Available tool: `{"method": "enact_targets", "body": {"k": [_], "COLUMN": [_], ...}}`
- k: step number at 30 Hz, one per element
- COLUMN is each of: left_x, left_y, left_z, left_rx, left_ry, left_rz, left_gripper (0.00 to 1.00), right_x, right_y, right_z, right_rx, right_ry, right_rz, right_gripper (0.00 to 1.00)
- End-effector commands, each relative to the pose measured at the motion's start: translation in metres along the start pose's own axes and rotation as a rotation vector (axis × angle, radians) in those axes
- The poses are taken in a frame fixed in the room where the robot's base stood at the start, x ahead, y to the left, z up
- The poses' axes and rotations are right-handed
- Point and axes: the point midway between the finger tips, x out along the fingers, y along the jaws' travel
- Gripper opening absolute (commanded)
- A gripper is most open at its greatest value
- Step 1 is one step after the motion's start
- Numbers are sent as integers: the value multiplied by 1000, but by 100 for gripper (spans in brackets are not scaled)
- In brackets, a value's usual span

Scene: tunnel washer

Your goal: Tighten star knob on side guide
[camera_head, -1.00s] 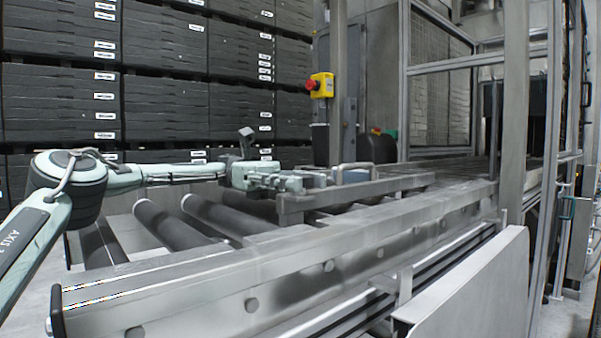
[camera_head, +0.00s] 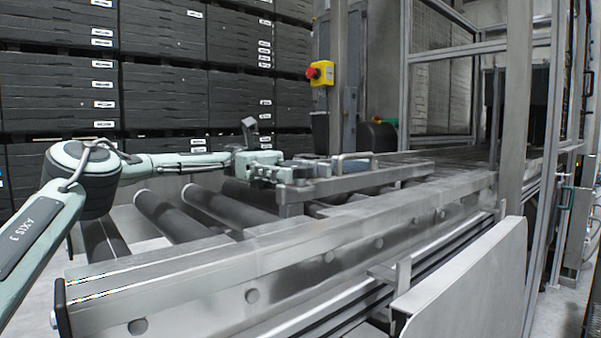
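The side guide (camera_head: 360,181) is a grey metal bar lying along the conveyor, with a bent handle (camera_head: 353,158) rising from its far side. My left arm comes in from the left over the rollers. My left gripper (camera_head: 305,172) is at the near-left end of the guide, close to the bar and left of the handle. Its fingers blend with the grey metal there, so I cannot tell whether they are open or touch anything. I cannot make out a star knob; it may be hidden by the gripper or too small. My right gripper is not in view.
A metal conveyor rail (camera_head: 240,272) runs across the front, with dark rollers (camera_head: 165,217) behind it. Stacked black crates (camera_head: 160,92) stand at the back. A yellow box with a red button (camera_head: 320,73) is on a post. A metal panel (camera_head: 470,285) stands front right.

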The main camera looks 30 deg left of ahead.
Motion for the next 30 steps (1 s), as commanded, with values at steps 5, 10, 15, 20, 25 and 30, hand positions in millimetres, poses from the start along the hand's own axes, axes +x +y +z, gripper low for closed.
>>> {"method": "enact_targets", "body": {"k": [5, 10, 15, 20, 25, 30], "left_x": [0, 0, 0, -1, 0, 0], "left_y": [0, 0, 0, -2, -3, -2], "left_z": [0, 0, -1, -3, -4, 0], "left_rx": [0, 0, 1, 3, 6, 5], "left_ry": [0, 0, 0, -1, -2, -4], "left_rz": [0, 0, 7, 65, 193, 342], "left_gripper": [61, 61, 61, 61, 61, 61], "right_x": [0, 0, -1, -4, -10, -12], "right_y": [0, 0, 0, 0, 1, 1], "right_z": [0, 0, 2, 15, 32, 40], "right_rx": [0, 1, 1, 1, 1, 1], "right_ry": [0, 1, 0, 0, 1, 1], "right_rz": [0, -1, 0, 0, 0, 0], "right_gripper": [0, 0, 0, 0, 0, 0]}}
